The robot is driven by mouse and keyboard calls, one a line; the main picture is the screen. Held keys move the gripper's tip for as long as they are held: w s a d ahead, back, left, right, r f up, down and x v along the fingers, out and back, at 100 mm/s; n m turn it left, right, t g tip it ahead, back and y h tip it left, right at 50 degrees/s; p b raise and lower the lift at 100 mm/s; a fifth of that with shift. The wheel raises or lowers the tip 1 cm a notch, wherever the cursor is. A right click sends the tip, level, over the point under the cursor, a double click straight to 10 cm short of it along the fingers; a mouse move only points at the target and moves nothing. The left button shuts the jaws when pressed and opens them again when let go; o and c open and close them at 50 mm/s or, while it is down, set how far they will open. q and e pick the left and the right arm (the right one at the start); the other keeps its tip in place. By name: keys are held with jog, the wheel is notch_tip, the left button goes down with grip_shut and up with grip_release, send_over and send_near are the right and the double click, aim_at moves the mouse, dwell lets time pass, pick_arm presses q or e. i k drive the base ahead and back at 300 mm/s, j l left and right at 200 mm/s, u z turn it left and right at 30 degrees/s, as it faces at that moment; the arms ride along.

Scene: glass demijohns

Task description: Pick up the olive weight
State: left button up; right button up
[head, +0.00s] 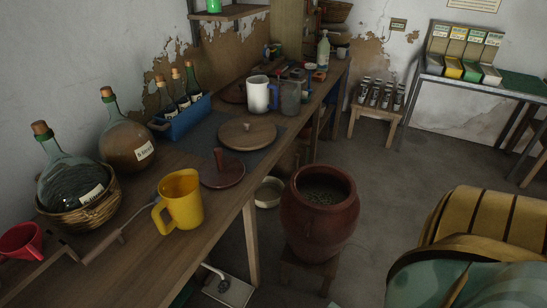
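No thing here is marked as the olive weight, and I cannot tell for sure which it is. Two flat discs with upright handles lie on the long wooden table. One is a dark red-brown disc (222,172) near the table's right edge, behind the yellow jug. The other is a larger pale wooden disc (247,135) with a short knob, farther back. A red-brown crock (320,225) with small greenish-brown contents, possibly olives, stands on a low stool right of the table. Neither of my grippers is in view.
A yellow jug (181,200) stands close before the dark disc. Corked demijohns (127,141), one in a basket (85,212), and a blue bottle carrier (183,117) line the wall side. A pale bowl (269,192) sits low beside the crock.

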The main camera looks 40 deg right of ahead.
aim_at(220, 172)
jog(key=z, duration=1)
jog(key=i+l, duration=0.5)
jog(key=k+z, duration=0.05)
